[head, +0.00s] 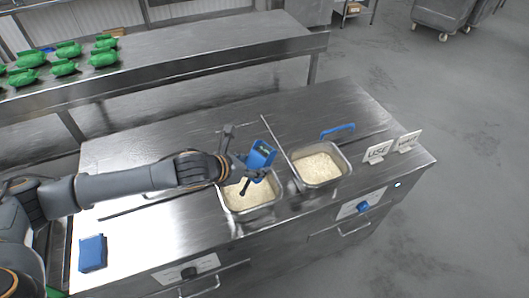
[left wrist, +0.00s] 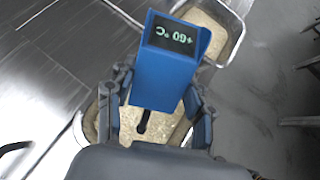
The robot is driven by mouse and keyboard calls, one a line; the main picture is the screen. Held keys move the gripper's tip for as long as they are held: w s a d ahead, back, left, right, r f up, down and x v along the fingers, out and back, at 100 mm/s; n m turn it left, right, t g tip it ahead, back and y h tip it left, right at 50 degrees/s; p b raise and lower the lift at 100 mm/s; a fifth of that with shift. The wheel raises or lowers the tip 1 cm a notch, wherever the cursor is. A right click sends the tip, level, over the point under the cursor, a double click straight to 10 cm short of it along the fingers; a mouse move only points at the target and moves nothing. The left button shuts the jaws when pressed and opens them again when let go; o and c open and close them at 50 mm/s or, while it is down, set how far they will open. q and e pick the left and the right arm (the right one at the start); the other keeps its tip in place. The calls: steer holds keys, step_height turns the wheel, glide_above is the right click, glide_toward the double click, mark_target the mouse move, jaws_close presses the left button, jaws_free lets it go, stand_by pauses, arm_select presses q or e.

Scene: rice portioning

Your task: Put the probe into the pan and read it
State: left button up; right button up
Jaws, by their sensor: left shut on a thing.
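My left gripper (head: 247,178) is shut on the blue probe (head: 262,153), above the left pan (head: 233,208) of pale rice. In the left wrist view, the probe (left wrist: 158,85) sits between the fingers of the gripper (left wrist: 160,112). Its dark display is lit and appears upside down, seeming to read +60 °C. A short black stem points down toward the rice; I cannot tell whether its tip is in the rice. The right pan (head: 345,172), also with rice, stands beside it. My right gripper is not in view.
Two white signs, one reading USE (head: 378,152) and another (head: 409,141), stand at the counter's right. A blue handle (head: 338,130) lies behind the right pan. A blue box (head: 92,253) sits front left. Several green packs (head: 103,59) lie on the back table.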

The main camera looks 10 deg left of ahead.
mark_target(258, 155)
arm_select(q)
step_height(258, 155, up, 4)
steer(key=p, duration=0.3)
steer(key=shift+f, duration=0.15)
steer(key=shift+r+p, duration=0.7)
steer(key=shift+r, duration=1.35)
